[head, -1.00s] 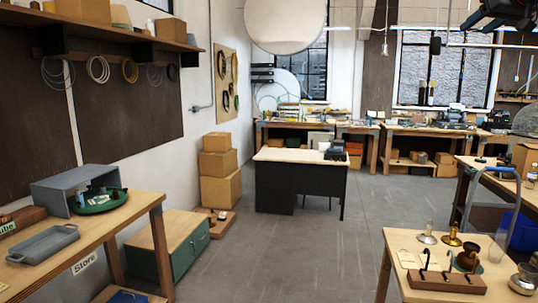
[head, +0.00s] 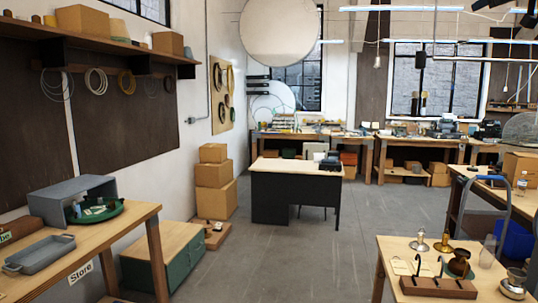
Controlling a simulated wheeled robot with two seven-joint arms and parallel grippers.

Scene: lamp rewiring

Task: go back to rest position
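Neither of my grippers nor my arms shows in the head view now. Nothing in the frame tells whether they are open or shut.
A wooden bench (head: 110,236) at left bears a grey tray (head: 40,254), a grey open box (head: 48,204) and a green round tray (head: 98,214). A table (head: 396,250) at right bears lamp parts and a wooden rack (head: 438,288). A black desk (head: 295,190) stands mid-room. Grey floor (head: 270,265) between is clear.

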